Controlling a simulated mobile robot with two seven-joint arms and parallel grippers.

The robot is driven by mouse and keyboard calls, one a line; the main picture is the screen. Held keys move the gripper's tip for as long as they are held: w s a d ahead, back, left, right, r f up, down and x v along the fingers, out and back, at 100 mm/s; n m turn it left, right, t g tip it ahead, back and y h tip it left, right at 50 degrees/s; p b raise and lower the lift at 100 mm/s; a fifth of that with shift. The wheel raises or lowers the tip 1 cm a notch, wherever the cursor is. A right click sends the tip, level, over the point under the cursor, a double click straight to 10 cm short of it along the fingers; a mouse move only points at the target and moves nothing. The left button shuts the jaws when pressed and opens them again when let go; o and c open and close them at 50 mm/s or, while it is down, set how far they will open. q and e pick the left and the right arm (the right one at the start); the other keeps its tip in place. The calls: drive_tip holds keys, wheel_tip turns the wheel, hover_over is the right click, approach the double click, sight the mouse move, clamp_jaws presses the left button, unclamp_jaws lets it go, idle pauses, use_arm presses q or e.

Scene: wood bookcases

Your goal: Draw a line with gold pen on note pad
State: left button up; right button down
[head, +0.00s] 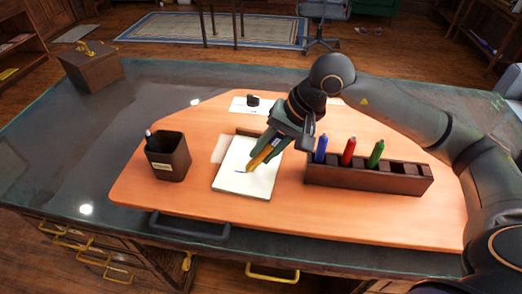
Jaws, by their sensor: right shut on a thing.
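The white note pad (232,183) lies on the orange-brown desk board, in the middle of the head view. My right gripper (266,149) is above the pad's upper right part and is shut on the gold pen (259,158). The pen is tilted, with its tip pointing down and left at the pad. A short dark mark shows on the paper beside the tip. I cannot tell whether the tip touches the paper. My left gripper is not in view.
A dark wooden holder (400,184) with a blue pen (321,149), a red pen (349,151) and a green pen (376,153) stands right of the pad. A dark pen cup (168,161) stands left. A wooden box (90,70) sits at the far left. The board's front is clear.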

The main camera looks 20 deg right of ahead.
drive_tip(key=shift+s+d+f, duration=0.1)
drive_tip(key=shift+s+d, duration=0.05)
drive_tip(key=shift+s+d+b, duration=0.35)
drive_tip(key=shift+d+b, duration=0.1)
drive_tip(key=shift+b, duration=0.05)
drive_tip(key=shift+s+d+b, duration=0.25)
drive_tip(key=shift+d+b, duration=0.05)
drive_tip(key=shift+s+d, duration=0.15)
drive_tip(key=shift+d, duration=0.05)
drive_tip(key=shift+w+a, duration=0.45)
drive_tip(key=shift+a, duration=0.15)
drive_tip(key=shift+w, duration=0.1)
drive_tip(key=shift+w+a+b, duration=0.3)
drive_tip(key=shift+a, duration=0.2)
